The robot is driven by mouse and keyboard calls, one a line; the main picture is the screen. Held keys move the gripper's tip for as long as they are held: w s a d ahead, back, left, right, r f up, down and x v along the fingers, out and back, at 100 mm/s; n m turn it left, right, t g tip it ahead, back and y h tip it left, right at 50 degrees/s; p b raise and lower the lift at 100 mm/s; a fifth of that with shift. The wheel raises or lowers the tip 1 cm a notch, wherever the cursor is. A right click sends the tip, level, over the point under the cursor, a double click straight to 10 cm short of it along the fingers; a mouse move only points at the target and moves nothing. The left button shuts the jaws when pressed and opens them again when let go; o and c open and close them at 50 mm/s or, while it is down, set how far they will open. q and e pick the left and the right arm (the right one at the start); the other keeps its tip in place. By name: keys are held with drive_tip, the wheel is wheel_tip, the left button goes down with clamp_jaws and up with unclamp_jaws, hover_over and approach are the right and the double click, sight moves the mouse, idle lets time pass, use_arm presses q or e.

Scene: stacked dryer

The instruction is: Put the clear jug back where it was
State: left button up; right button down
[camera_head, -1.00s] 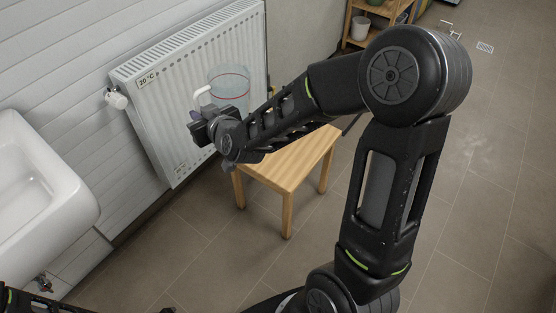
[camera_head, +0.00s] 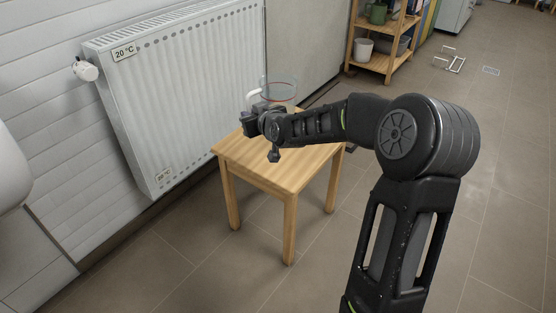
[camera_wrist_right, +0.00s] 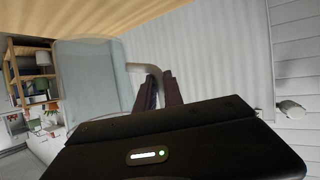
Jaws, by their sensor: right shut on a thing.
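The clear jug (camera_head: 279,91) has a red line near its rim and a white handle (camera_head: 252,97). It is upright at the back of the wooden stool (camera_head: 285,168). My right gripper (camera_head: 256,108) is shut on the handle. In the right wrist view, the jug (camera_wrist_right: 88,82) is left of the two fingers (camera_wrist_right: 158,90), which are at the handle (camera_wrist_right: 146,70). The wooden surface is close to the jug's base there; I cannot tell whether they touch. In the head view my gripper and arm hide the jug's lower part. My left gripper is out of view.
A white radiator (camera_head: 185,90) with a valve knob (camera_head: 86,71) stands on the wall left of the stool. A wooden shelf (camera_head: 375,62) with pots is at the back. A white basin (camera_head: 12,170) is at the left edge. The front of the stool top is clear.

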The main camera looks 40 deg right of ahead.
wheel_tip(320, 180, down, 5)
drive_tip(key=shift+r+b, duration=0.15)
drive_tip(key=shift+b, duration=0.8)
wheel_tip(320, 180, down, 5)
drive_tip(key=shift+f+b, duration=0.1)
drive_tip(key=shift+b, duration=1)
